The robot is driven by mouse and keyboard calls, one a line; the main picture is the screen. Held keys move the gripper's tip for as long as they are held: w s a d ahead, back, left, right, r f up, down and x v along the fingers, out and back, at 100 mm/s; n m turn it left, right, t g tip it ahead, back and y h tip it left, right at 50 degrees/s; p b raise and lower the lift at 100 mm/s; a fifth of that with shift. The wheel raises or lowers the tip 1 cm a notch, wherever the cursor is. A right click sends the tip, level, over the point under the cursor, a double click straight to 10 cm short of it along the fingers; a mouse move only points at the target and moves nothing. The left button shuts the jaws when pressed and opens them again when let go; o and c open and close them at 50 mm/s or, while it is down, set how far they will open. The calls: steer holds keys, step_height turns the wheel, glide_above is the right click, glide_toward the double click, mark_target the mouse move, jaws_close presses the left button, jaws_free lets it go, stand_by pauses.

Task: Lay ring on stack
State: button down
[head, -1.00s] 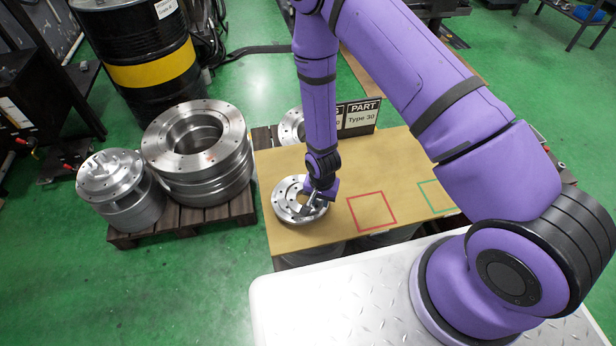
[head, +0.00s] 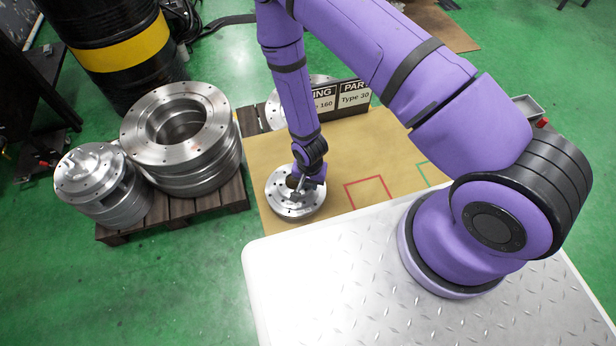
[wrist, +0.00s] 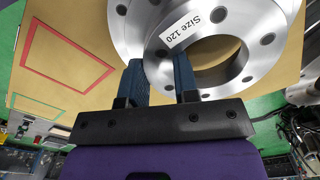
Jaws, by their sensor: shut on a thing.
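A metal ring (wrist: 235,80) with a "Size 120" label and bolt holes fills the upper wrist view. My gripper (wrist: 159,66) is shut on its rim, with one finger at the centre hole and one outside. A wider metal disc (wrist: 128,25) shows past the ring's edge; I cannot tell if the ring touches it. In the head view my gripper (head: 299,188) is at the round metal parts (head: 282,203) on the tan table (head: 270,150). A stack of large rings (head: 205,165) stands on the pallet at left.
A smaller metal stack (head: 95,185) shares the wooden pallet (head: 172,215). A red square (head: 368,192) and a partly hidden green one (head: 424,172) mark the table. Signs (head: 353,94) and another ring (head: 272,108) stand behind. A black drum (head: 120,55) is at upper left.

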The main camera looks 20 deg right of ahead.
steer(key=shift+f, duration=0.6)
steer(key=c, duration=0.9)
jaws_free()
steer(key=shift+o, duration=0.2)
steer(key=shift+r, duration=0.1)
step_height(320, 180, up, 13)
steer(key=shift+r, duration=0.1)
